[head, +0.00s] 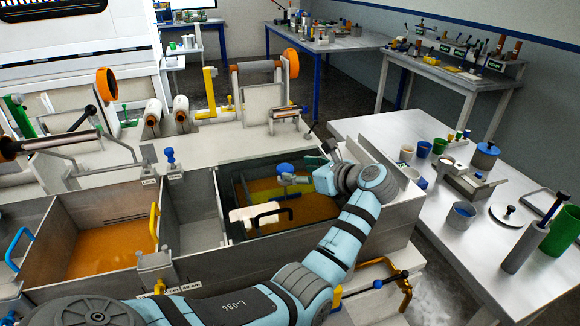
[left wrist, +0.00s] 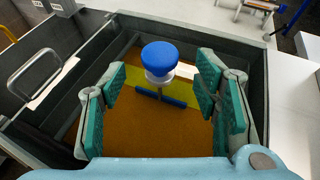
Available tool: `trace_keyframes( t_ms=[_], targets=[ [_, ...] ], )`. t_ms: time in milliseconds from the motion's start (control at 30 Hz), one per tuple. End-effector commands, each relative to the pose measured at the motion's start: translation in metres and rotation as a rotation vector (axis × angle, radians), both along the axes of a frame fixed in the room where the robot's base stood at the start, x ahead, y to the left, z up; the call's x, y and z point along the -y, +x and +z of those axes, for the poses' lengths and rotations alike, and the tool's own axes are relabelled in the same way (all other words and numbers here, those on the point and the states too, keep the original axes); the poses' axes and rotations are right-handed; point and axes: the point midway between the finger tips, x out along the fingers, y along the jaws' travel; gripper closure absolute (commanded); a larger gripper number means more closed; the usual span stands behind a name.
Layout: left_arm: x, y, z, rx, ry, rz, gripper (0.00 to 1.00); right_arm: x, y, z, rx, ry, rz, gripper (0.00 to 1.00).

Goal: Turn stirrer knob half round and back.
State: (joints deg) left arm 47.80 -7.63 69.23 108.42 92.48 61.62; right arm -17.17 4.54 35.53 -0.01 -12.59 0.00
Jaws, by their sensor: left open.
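The stirrer knob (head: 286,168) is a round blue cap in the right-hand bath. In the left wrist view the knob (left wrist: 159,56) sits on a pale collar and stem, with a blue crossbar (left wrist: 160,96) below it over the amber resin. My left gripper (head: 303,178) reaches in from the right side of the bath, close beside the knob. In the left wrist view its green-padded fingers (left wrist: 160,88) are spread wide, with the knob centred in the gap and no contact visible. My right gripper is not in view.
Grey bath walls (head: 205,212) surround the stirrer. A black handle (head: 272,215) with a white block stands at the bath's front. Another amber bath (head: 105,250) lies left. The right table (head: 400,135) carries cups, a blue-lidded pot and a green cup.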

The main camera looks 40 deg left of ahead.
Motion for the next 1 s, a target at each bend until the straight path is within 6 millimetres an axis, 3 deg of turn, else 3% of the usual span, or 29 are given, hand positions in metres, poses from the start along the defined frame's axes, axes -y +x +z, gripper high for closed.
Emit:
trace_keyframes(
  t_ms=[100,200,567,667,867,1000],
  targets=[
    [-0.027,0.005,-0.009,-0.002,0.003,0.001,0.44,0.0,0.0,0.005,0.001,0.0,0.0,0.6],
    [-0.042,0.009,-0.016,-0.002,0.002,0.0,0.44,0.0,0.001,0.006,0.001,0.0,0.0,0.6],
    [-0.053,0.012,-0.022,-0.001,0.001,0.0,0.44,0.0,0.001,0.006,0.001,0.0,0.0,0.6],
    [-0.053,0.012,-0.022,-0.001,0.001,0.0,0.55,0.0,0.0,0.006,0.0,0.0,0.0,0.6],
    [-0.052,0.012,-0.022,0.0,0.001,-0.001,0.87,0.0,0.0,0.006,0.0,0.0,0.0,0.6],
    [-0.052,0.012,-0.022,0.0,0.001,-0.004,0.89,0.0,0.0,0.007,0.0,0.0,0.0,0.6]
  ],
)
